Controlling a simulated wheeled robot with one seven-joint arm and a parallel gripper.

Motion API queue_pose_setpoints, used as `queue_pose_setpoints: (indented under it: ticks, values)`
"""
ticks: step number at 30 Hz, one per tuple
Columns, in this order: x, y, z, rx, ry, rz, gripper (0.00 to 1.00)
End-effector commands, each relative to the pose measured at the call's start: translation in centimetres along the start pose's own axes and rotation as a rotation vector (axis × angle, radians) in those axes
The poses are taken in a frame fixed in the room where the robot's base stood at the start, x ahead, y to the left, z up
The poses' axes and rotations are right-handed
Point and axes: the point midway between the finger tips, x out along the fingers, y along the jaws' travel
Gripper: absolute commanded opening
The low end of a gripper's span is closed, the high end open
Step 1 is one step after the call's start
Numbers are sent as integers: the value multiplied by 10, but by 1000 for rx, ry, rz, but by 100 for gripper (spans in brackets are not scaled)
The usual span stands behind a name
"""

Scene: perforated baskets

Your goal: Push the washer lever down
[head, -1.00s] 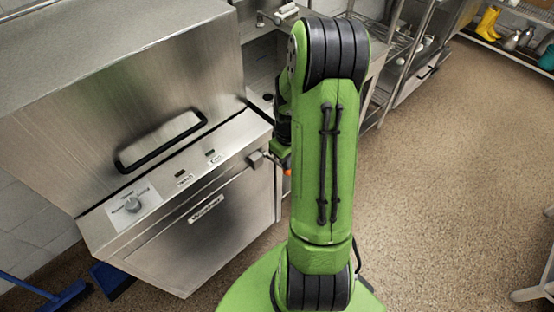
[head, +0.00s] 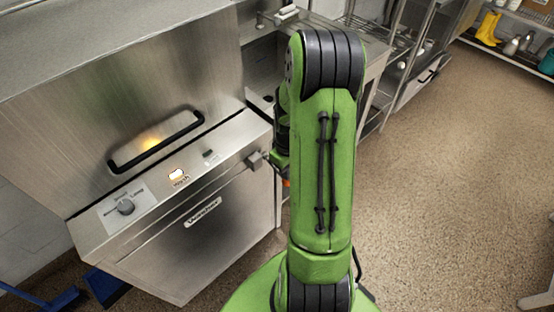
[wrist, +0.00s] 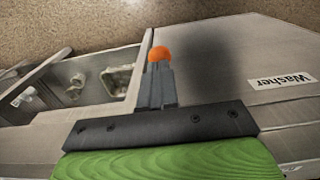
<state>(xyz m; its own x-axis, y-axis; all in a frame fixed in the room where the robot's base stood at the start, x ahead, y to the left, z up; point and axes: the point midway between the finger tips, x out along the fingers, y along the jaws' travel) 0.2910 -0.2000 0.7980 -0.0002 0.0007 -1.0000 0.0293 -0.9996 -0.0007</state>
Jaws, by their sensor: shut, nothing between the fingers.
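The steel washer (head: 215,248) stands at the left with its hood closed down on the front panel. A long black handle (head: 155,143) runs across the hood. A small grey lever-like block (head: 255,160) sits at the right end of the front panel. My gripper (head: 286,183) is just right of and slightly below this block, mostly hidden behind my green arm. I cannot tell whether they touch. In the wrist view my gripper (wrist: 158,54) is shut and empty, its orange tip beside the washer front (wrist: 245,60). The block cannot be made out there.
A sink counter and steel shelves (head: 385,85) stand behind my arm. The brown floor (head: 450,180) at the right is open.

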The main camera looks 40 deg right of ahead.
Motion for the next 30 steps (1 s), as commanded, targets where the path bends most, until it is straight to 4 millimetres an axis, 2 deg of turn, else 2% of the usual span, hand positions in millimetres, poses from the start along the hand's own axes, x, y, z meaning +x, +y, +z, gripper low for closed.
queue_pose_setpoints:
  ticks: [8, 30]
  values:
    - [-4, 0, 0, 1, 0, 1, 0]
    - [-90, 0, 0, 0, 0, 1, 0]
